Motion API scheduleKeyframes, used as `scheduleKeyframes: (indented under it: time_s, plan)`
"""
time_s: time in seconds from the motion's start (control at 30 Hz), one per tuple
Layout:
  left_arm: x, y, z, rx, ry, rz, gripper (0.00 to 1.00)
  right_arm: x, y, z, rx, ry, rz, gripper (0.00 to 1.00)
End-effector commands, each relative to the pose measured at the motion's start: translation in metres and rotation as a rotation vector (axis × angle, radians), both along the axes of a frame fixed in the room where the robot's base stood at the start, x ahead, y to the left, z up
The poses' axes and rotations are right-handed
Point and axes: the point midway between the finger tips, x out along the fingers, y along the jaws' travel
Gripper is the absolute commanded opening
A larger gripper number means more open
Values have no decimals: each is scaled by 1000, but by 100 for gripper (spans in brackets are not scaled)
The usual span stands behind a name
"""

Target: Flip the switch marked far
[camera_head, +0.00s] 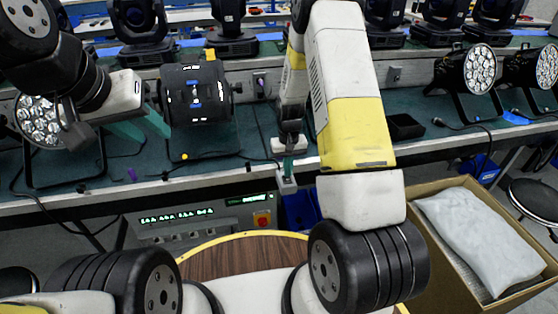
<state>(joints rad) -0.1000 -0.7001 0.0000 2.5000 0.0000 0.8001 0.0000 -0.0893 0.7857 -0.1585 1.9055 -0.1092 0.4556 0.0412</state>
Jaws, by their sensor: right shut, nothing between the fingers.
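My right gripper (288,167) points down at the bench's front edge, its narrow teal fingers together and empty. Just below its tips is a small light-grey box (287,187) on the front edge; they look close to it, but I cannot tell if they touch. A grey wall plate (260,84) sits on the panel behind the bench, and another plate (393,75) is further right. No marking reading "far" is legible, and I cannot tell which one is the switch. My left gripper (142,126) is over the bench at left, its two teal fingers apart, with nothing visible between them.
A black par can (196,97) stands right of my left gripper, another (38,120) behind its arm. More lights (480,70) stand at right. A black tray (405,126) lies right of my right forearm. An open carton (440,235) is on the floor at right.

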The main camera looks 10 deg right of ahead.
Motion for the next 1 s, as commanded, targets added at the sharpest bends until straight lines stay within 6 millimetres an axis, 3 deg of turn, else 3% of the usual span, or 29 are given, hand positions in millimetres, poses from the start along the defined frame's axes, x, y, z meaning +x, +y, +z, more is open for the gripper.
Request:
scheduleKeyframes:
  time_s: [0.5,1.0]
  plan:
    - [0,0,0,0,0,0,36,1,0,42,0,-2,1,0]
    - [0,0,0,0,0,0,36,0,0,48,0,0,0,0]
